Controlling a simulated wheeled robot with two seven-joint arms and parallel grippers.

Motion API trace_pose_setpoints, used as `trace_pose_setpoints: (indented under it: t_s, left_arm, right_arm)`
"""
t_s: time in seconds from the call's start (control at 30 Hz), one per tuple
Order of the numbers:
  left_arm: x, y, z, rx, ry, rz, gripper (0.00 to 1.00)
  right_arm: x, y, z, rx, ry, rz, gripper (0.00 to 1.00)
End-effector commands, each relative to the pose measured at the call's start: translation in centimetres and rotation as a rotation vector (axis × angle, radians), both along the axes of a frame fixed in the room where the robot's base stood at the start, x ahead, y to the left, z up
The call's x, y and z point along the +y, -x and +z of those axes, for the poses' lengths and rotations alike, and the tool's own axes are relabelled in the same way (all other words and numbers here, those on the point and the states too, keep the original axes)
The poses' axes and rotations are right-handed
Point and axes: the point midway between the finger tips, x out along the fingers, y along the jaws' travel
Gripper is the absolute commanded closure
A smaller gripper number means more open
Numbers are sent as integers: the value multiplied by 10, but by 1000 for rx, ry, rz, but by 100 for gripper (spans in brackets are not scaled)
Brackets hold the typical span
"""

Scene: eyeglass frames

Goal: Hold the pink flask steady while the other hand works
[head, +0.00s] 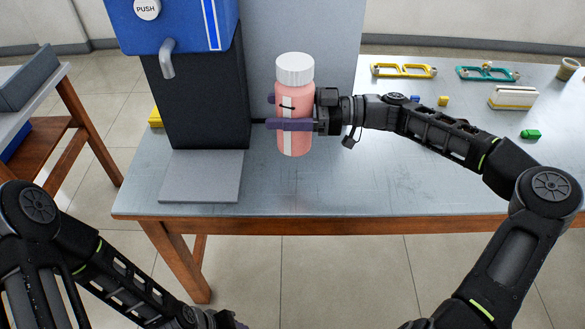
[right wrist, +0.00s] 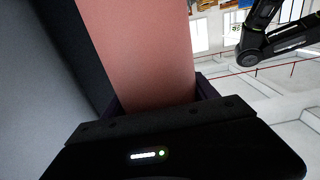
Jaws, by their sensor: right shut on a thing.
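The pink flask (head: 294,138) is a pink bottle with a white cap and a pale label strip. It is upright in the head view, in front of the table's back panel and beside the dark dispenser. My right gripper (head: 291,124) is shut on its body from the right, with purple fingers on either side. I cannot tell whether its base touches the table. In the right wrist view the flask's pink side (right wrist: 145,50) fills the middle, close to the palm. My left arm shows at the lower left of the head view, but its gripper fingers are not visible.
A blue-topped dispenser (head: 190,95) with a spout and a grey base plate (head: 202,178) stands left of the flask. The table's front (head: 370,195) is clear.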

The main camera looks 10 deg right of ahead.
Motion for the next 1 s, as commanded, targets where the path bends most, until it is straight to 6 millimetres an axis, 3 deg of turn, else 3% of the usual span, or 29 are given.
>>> trace_pose_setpoints:
  t_s: [0.13, 0.4, 0.77, 1.0]
  left_arm:
    - [0, 0, 2, -1, 0, 0, 64]
    - [0, 0, 5, -1, 0, 0, 64]
    - [0, 0, 5, -1, 0, 0, 64]
    - [0, 0, 8, -1, 0, 0, 64]
  right_arm:
    - [0, 0, -12, 0, -3, 1, 100]
    - [0, 0, -55, 1, -3, 0, 100]
    - [0, 0, -62, -1, -1, 0, 100]
    - [0, 0, -89, 1, -2, 0, 100]
